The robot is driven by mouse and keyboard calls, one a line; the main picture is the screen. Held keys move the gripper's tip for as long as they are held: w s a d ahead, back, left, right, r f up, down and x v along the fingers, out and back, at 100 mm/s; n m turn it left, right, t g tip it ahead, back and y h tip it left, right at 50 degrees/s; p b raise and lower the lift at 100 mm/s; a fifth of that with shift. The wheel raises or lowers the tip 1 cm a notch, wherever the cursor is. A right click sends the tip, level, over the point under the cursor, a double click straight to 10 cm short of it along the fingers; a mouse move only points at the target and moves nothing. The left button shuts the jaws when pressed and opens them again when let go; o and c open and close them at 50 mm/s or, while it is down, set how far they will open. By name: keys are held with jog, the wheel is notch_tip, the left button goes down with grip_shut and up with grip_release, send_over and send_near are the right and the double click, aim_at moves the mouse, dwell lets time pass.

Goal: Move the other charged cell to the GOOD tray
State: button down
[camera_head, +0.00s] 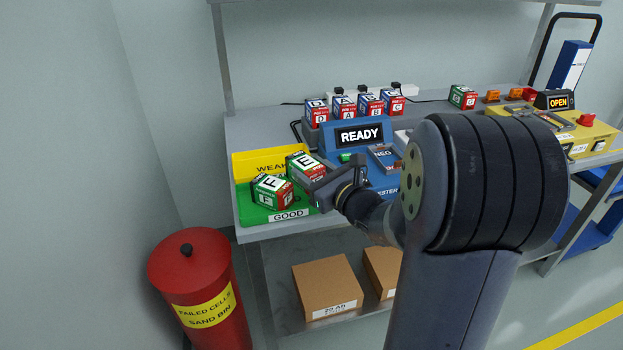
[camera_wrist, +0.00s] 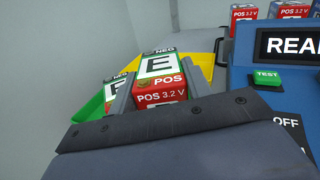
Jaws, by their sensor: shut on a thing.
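My gripper (camera_head: 322,182) is shut on cell E (camera_head: 301,163), a green, white and red block with a black E on its top. In the wrist view, cell E (camera_wrist: 160,66) sits upright between the two fingers (camera_wrist: 160,90). Cell E is over the right part of the green GOOD tray (camera_head: 246,210); I cannot tell whether it touches the tray floor. Cell F (camera_head: 268,190), with similar colours, stands in the GOOD tray just left of cell E. In the wrist view, cell F (camera_wrist: 117,84) is partly hidden by the left finger.
The yellow WEAK tray (camera_head: 262,160) lies behind the GOOD tray. The blue tester (camera_head: 340,151) with its READY display (camera_head: 359,136) is to the right. Cells D, A, B and C stand behind it. A red sand bin (camera_head: 190,270) stands on the floor at the left.

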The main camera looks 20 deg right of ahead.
jog(key=shift+f, duration=0.6)
jog(key=shift+f, duration=0.15)
jog(key=shift+f+b, duration=0.3)
jog(key=shift+b, duration=0.3)
jog(key=shift+f, duration=0.15)
jog(key=shift+f, duration=0.15)
jog(key=c, duration=0.7)
grip_release()
jog(key=shift+s+f, duration=0.15)
jog(key=shift+f, duration=0.1)
jog(key=shift+r+p, duration=0.3)
jog(key=shift+r, duration=0.15)
jog(key=v, duration=0.8)
jog(key=p+v, duration=0.1)
jog(key=v, duration=0.2)
jog(key=shift+s+d+r, duration=0.1)
jog(key=shift+s+r, duration=0.3)
